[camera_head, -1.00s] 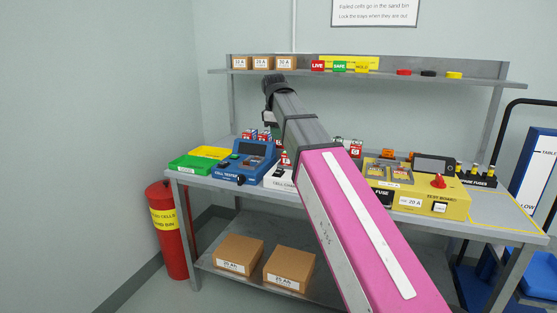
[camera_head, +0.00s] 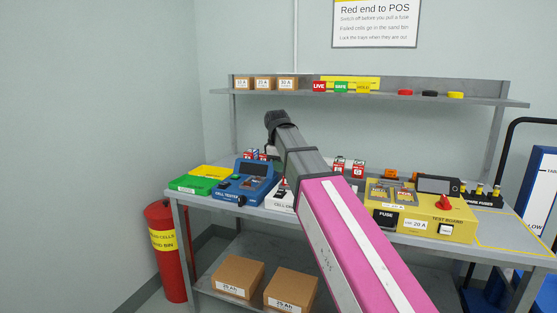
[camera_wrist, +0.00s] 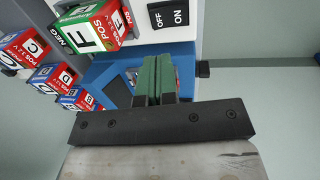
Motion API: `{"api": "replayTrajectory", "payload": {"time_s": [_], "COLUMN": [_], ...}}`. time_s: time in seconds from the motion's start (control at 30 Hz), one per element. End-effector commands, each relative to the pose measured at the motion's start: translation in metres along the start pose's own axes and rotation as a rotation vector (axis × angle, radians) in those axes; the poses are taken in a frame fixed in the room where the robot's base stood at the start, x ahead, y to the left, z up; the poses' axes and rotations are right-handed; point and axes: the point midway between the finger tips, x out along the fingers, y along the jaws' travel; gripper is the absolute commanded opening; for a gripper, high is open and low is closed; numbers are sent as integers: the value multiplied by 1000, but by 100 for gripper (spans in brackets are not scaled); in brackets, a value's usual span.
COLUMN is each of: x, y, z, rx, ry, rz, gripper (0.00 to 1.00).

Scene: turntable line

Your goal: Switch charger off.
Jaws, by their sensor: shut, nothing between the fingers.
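The charger is a white box (camera_head: 281,203) on the bench in the head view, mostly hidden behind my arm. In the wrist view its white face (camera_wrist: 128,57) shows at the top, with an OFF/ON switch (camera_wrist: 168,15) of black and white parts. I cannot tell the switch's position. My gripper (camera_wrist: 153,75) is shut and empty, its green fingertips together, below the OFF/ON switch in the wrist picture and apart from it. The fingers are not clear in the head view.
A cell marked F (camera_wrist: 85,32) stands by the charger, with several more cells at left in the wrist view. A blue cell tester (camera_head: 243,184) is left of the charger. A yellow test board (camera_head: 455,228) is to its right. A shelf (camera_head: 300,93) runs above.

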Motion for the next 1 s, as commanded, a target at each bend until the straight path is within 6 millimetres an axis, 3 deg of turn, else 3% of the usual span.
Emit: {"api": "replayTrajectory", "payload": {"time_s": [0.3,0.5,1.0], "x": [51,73,83], "y": [0,0,0], "z": [0,0,0], "rx": [0,0,0], "ry": [-1,0,1], "rz": [-2,-1,1], "gripper": [0,0,0]}}
